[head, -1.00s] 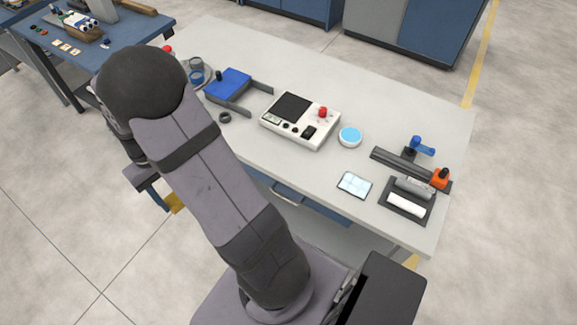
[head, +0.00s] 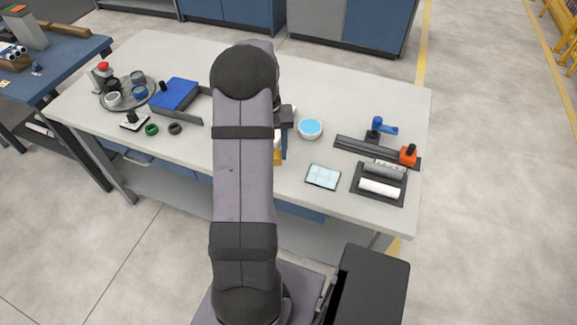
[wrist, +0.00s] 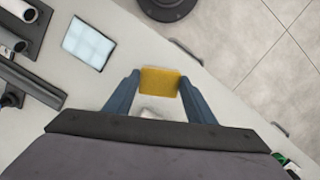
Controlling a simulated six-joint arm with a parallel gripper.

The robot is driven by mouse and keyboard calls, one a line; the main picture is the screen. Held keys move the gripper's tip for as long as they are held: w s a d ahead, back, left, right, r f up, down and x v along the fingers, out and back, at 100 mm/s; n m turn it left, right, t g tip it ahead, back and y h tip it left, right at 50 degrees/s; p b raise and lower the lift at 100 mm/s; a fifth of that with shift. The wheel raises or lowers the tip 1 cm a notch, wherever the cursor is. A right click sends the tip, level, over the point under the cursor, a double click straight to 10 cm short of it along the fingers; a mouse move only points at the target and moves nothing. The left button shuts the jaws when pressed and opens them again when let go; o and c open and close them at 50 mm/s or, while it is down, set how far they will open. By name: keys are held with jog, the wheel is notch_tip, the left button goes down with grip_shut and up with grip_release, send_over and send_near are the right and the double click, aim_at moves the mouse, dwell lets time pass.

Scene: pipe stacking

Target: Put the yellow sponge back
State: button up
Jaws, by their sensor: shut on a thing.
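The yellow sponge (wrist: 160,81) is between the two blue fingers of my gripper (wrist: 160,88) in the wrist view, and the gripper is shut on it. In the head view, only a small part of the sponge (head: 278,157) shows beside a blue finger (head: 284,145), near the middle of the table. My own arm hides the rest of it. I cannot tell how far the sponge is above the tabletop.
A round white dish with a light blue top (head: 310,128) is right of my gripper. A tablet (head: 323,176) lies at the front, left of a dark tray (head: 363,194) with cylinders. A dark rail (head: 365,150) lies behind. My arm hides the white instrument box.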

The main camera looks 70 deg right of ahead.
jog(key=s+d+r+n+h, duration=0.1)
jog(key=s+d+r+n, duration=0.2)
jog(key=n, duration=0.9)
jog(key=shift+s+d+r+n+g, duration=0.3)
jog(key=shift+s+d+r+g, duration=0.1)
jog(key=shift+d+r, duration=0.75)
jog(key=shift+d+f, duration=0.15)
jog(key=shift+f, duration=0.05)
jog(key=shift+f+p, duration=1.25)
jog(key=shift+f, duration=3.7)
